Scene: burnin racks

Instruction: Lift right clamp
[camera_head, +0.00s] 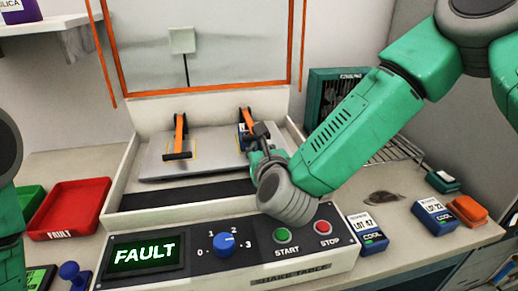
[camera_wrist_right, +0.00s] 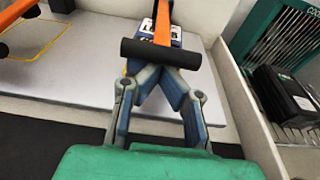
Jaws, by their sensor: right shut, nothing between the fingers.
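The right clamp (camera_head: 246,116) is an orange bar over a blue, white-labelled box on the shake table's grey plate (camera_head: 205,165). In the right wrist view its black crossbar handle (camera_wrist_right: 160,53) lies across the orange bar. My right gripper (camera_wrist_right: 160,78) is shut and empty, its fingertips meeting at the near underside of the handle; I cannot tell whether they touch it. In the head view the right gripper (camera_head: 258,140) partly hides the clamp and box. The left clamp (camera_head: 180,137) has its black handle low near the plate. My left gripper is out of view.
An orange-framed clear cover (camera_head: 205,50) stands raised behind the plate. The front panel (camera_head: 230,250) reads FAULT and has a blue knob and two buttons. A red tray (camera_head: 65,210) sits left; blue boxes (camera_head: 375,232) and a wire rack (camera_head: 395,150) sit right.

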